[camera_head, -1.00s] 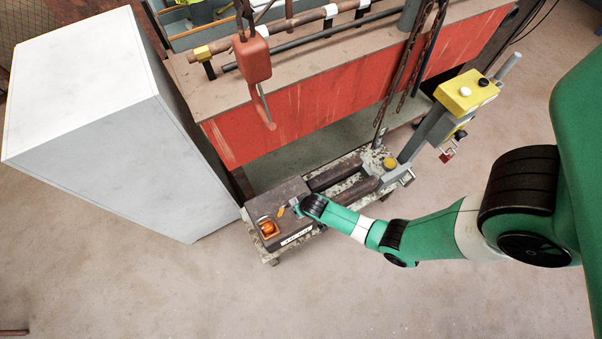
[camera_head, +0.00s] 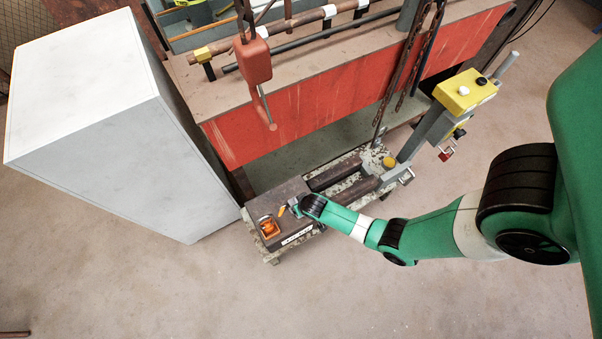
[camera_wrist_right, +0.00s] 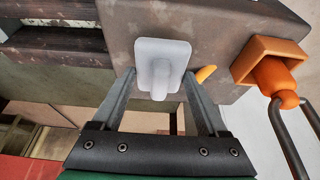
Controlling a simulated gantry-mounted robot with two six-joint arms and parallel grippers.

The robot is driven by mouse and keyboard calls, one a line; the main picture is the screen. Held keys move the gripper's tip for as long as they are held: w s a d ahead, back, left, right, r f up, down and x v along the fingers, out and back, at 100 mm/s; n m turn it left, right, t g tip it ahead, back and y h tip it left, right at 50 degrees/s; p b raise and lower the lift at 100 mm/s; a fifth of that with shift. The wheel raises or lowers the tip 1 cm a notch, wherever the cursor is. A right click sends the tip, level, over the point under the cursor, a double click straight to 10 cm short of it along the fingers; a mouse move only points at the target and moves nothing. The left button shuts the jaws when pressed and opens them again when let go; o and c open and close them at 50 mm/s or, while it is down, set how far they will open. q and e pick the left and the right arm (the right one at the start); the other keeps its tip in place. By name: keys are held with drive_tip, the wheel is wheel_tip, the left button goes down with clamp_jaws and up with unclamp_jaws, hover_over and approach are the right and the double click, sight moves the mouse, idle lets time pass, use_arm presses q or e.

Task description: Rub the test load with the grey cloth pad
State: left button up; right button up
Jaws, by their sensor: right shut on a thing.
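The test load is a dark, worn block (camera_head: 290,194) with a white label on its front side, lying on the low truck. It also fills the upper middle of the right wrist view (camera_wrist_right: 222,22). The grey cloth pad (camera_wrist_right: 176,50) is a pale grey rounded square with a stub handle. My right gripper (camera_wrist_right: 160,82) is shut on this handle. The pad is over the block's face; I cannot tell whether it touches. In the head view my right gripper (camera_head: 294,207) is at the block's top, and the pad is too small to make out. My left gripper is not in view.
An orange bracket (camera_head: 268,228) with a metal hook is close beside the gripper, on the block. A yellow-topped grey post (camera_head: 464,92) stands on the truck's right. A white cabinet (camera_head: 95,90) is left; a red bench (camera_head: 330,100) with hanging chains is behind. Front floor is clear.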

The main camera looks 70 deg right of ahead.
drive_tip(key=shift+s+d+r+p, duration=0.15)
drive_tip(key=shift+r+p, duration=0.2)
drive_tip(key=shift+r, duration=0.25)
drive_tip(key=shift+s+d+r+p, duration=0.1)
drive_tip(key=shift+r+p, duration=0.25)
drive_tip(key=shift+r, duration=0.25)
wheel_tip(320, 180, up, 4)
drive_tip(key=p, duration=0.4)
drive_tip(key=shift+w+r, duration=0.1)
drive_tip(key=shift+r, duration=0.05)
